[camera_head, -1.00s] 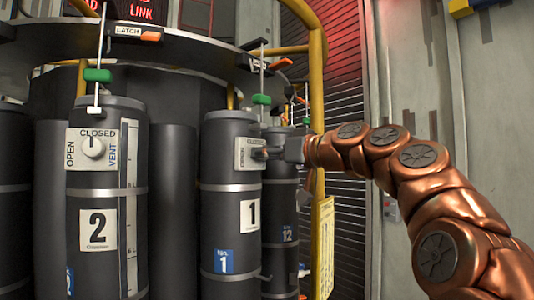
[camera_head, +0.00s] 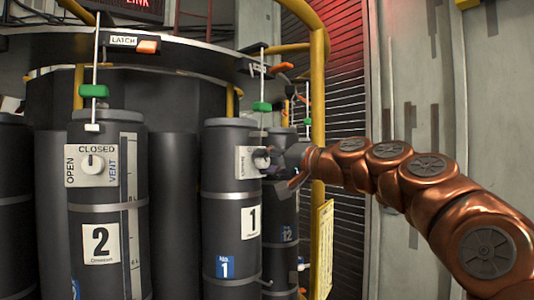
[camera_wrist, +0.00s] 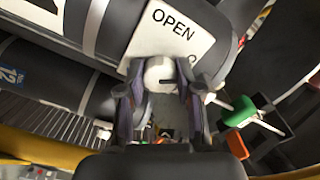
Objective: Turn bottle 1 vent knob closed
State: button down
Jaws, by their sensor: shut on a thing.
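The rest of the plate's lettering is mostly hidden, so I cannot tell the knob's setting.
Bottle 2 (camera_head: 100,240) stands to the left with its own vent knob (camera_head: 93,165). Bottle 12 (camera_head: 284,215) is behind bottle 1. Green-handled latch rods (camera_head: 262,106) hang above. A yellow pole (camera_head: 318,120) rises behind my wrist.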

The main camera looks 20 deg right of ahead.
jog(key=m+p, duration=0.3)
jog(key=shift+r+m, duration=0.2)
jog(key=shift+m, duration=0.1)
jog(key=shift+f+m+p, duration=0.15)
jog(key=shift+m+p, duration=0.9)
jog(key=shift+m, duration=0.35)
jog(key=c, duration=0.8)
grip_release()
jog(key=shift+o, duration=0.2)
jog(key=shift+s, duration=0.1)
jog(key=v, duration=1.1)
jog(key=shift+s+d, duration=0.25)
jog(key=shift+s, duration=0.1)
jog(key=shift+f, duration=0.1)
